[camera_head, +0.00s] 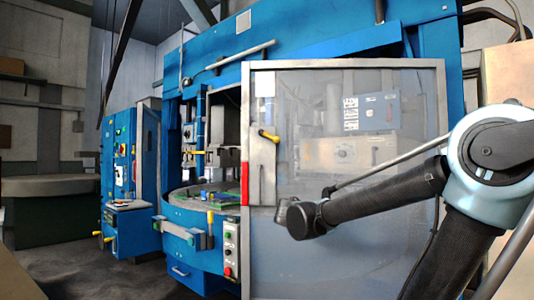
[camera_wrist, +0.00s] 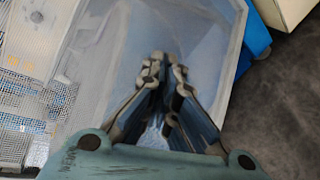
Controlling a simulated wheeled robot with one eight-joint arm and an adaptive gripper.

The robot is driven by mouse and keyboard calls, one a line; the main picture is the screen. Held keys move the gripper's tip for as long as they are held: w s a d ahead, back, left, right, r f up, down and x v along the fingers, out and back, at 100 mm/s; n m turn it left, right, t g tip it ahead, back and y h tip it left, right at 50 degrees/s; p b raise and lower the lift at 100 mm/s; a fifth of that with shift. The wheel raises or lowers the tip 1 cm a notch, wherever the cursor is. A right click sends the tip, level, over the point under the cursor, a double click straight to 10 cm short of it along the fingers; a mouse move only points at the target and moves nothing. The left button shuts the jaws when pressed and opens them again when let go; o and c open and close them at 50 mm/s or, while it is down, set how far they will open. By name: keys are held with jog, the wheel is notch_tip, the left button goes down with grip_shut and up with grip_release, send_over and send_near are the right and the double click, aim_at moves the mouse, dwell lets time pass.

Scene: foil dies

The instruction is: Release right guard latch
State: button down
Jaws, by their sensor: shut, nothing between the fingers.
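The right guard is a large framed, see-through panel (camera_head: 345,250) in front of the blue machine. Its latch has a yellow handle (camera_head: 268,135) on a grey plate (camera_head: 262,165) at the panel's left edge. The handle tilts slightly down to the right. My arm reaches in from the right, and its visible dark end is below and right of the latch plate; the fingers cannot be made out there. In the wrist view my gripper (camera_wrist: 158,62) is shut and empty, with a pale panel behind it. The latch is not recognisable in the wrist view.
A red strip (camera_head: 245,184) lies on the guard's left edge. A button box (camera_head: 230,250) stands just left of the guard. The round machine table (camera_head: 200,195) is behind it. A blue control cabinet (camera_head: 125,150) stands farther left. Grey floor (camera_head: 70,275) shows open at lower left.

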jog(key=w+a+r+n+t, duration=0.3)
jog(key=a+r, duration=0.3)
jog(key=a, duration=0.1)
jog(key=w+a+r+n+t, duration=0.3)
jog(key=a+r, duration=0.3)
jog(key=a, duration=0.1)
jog(key=n+t+y, duration=0.2)
jog(key=n+t, duration=0.4)
send_near(269, 145)
jog(key=shift+w+d+r, duration=0.3)
jog(key=shift+d+r, duration=0.05)
jog(key=shift+r, duration=0.25)
jog(key=shift+w+d+r, duration=0.35)
jog(key=shift+r, duration=0.3)
jog(key=shift+w+d+r, duration=0.3)
jog(key=shift+d+r, duration=0.05)
jog(key=shift+r, duration=0.25)
jog(key=shift+w+d+r+n+t+y, duration=0.15)
jog(key=shift+d+r+n+t+y, duration=0.15)
jog(key=shift+d+r+n+y, duration=0.3)
